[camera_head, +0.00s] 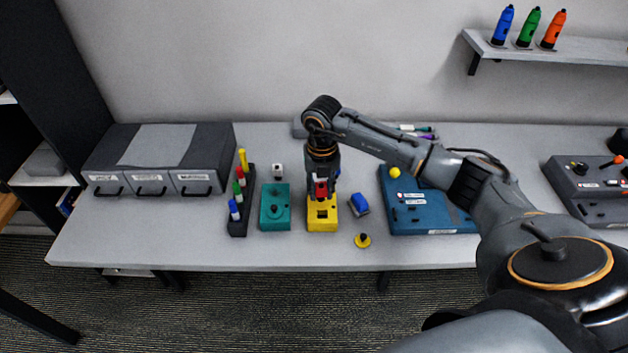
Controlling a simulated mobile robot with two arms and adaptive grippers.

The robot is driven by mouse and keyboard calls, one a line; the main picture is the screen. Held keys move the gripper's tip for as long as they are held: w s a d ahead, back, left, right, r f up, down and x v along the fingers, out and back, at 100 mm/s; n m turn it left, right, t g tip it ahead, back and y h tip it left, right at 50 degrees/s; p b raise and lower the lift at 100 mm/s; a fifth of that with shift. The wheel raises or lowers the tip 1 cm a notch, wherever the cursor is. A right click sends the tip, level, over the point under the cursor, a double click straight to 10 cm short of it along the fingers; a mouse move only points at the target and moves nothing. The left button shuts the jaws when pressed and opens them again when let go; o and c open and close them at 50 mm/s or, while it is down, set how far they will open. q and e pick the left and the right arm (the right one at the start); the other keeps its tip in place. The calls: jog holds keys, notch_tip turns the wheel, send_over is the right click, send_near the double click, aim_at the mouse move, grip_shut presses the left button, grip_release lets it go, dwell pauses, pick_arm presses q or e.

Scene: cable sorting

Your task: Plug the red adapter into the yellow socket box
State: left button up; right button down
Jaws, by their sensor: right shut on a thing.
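The yellow socket box (322,223) sits on the table near its front middle. My right gripper (321,186) points down right over the box and is shut on the red adapter (321,190). The adapter is at the top of the box in this view; I cannot tell whether it touches the socket or hovers above it. The gripper hides the box's back part. My left gripper is not in view.
A teal box (275,212) stands close left, beside a black rack (237,222) of coloured pegs. A blue item (359,204) and a yellow round piece (362,240) lie to the right. A blue board (432,222) is further right. The front left of the table is clear.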

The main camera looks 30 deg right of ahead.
aim_at(323, 200)
jog(key=shift+s+d, duration=0.15)
jog(key=shift+s, duration=0.1)
jog(key=shift+s+f, duration=0.1)
jog(key=shift+f, duration=0.15)
jog(key=shift+w+d+f, duration=0.1)
jog(key=shift+w+f, duration=0.1)
jog(key=shift+f, duration=0.35)
jog(key=shift+w+f+b, duration=0.1)
jog(key=shift+f+b, duration=0.2)
jog(key=shift+b, duration=0.15)
jog(key=shift+f+b, duration=0.55)
jog(key=shift+f, duration=0.2)
jog(key=shift+f+b, duration=0.5)
jog(key=shift+f, duration=0.2)
jog(key=shift+f+b, duration=0.35)
jog(key=shift+f, duration=0.1)
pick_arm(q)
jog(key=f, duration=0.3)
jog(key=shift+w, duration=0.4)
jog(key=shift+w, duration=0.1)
